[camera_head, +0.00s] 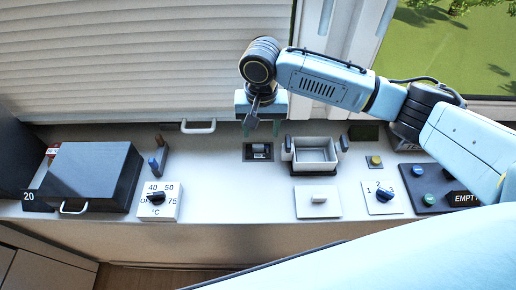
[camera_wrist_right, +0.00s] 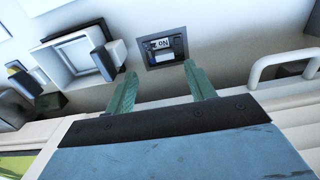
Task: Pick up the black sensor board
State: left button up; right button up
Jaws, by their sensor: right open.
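My right gripper (camera_head: 262,126) is open and empty, fingers pointing down above the back of the counter. In the right wrist view its two green fingers (camera_wrist_right: 160,74) are spread apart. Just ahead of them is a dark square unit (camera_head: 258,152) with a small switch-like part; it also shows in the wrist view (camera_wrist_right: 166,52) with an "ON" label. A flat dark plate (camera_head: 364,132) lies at the back, right of the grey tray. I cannot tell for certain which of these is the black sensor board. My left gripper is not in view.
The open grey tray (camera_head: 315,152) stands right of the dark unit. A white handle (camera_head: 198,127) is at the back left. A black box (camera_head: 95,172), a temperature dial (camera_head: 157,200) and several button panels line the counter. A blind and window stand behind.

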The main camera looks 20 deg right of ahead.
aim_at(258, 149)
jog(key=shift+w+a+f, duration=0.1)
jog(key=shift+w+f, duration=0.1)
jog(key=shift+f, duration=0.95)
jog(key=shift+w+d+f, duration=0.1)
jog(key=shift+w+f, duration=0.15)
jog(key=shift+f, duration=0.95)
jog(key=shift+w+a+f, duration=0.1)
jog(key=shift+w+f, duration=0.1)
jog(key=shift+f, duration=0.95)
jog(key=shift+c, duration=0.4)
jog(key=c, duration=1)
